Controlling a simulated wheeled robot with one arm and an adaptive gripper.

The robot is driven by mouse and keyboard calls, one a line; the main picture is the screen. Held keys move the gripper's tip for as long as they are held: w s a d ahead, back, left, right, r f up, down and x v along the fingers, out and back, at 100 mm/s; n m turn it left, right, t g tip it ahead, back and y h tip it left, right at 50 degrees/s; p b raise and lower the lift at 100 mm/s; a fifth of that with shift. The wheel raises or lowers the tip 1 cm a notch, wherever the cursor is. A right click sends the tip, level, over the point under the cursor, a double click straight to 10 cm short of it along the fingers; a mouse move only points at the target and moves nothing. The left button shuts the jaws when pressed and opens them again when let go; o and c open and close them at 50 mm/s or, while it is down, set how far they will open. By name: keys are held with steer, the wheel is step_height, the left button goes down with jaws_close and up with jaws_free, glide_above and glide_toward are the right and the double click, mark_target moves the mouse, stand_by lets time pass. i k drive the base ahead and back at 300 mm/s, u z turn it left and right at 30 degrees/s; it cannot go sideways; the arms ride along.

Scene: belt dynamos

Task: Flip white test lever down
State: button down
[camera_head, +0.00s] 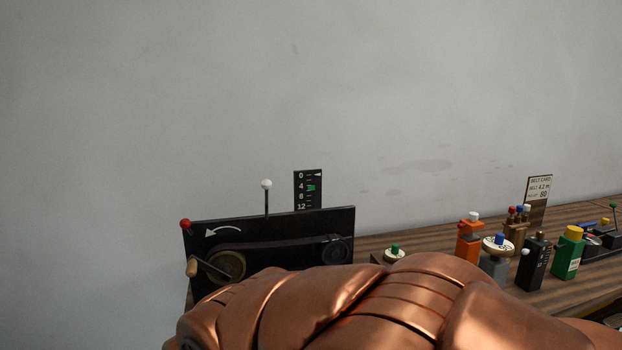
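A white-balled lever (266,185) stands upright on a thin dark rod at the top edge of a black panel (300,222). A red-balled lever (185,224) is at the panel's upper left corner. The panel carries a belt (280,243) over two pulleys, a crank with a tan handle (192,267) and a white curved arrow. My copper-coloured arm fills the lower middle and hides the panel's lower right. My gripper is out of view, so its place relative to the lever is not shown.
A black scale (308,190) marked 0 to 12 rises behind the panel. On the wooden bench (395,240) to the right stand an orange block (469,245), a black box (532,265) with a white side knob, a green block (569,252) and a card (539,188). The wall behind is bare.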

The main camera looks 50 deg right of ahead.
mark_target(266, 184)
steer(key=z, duration=1.1)
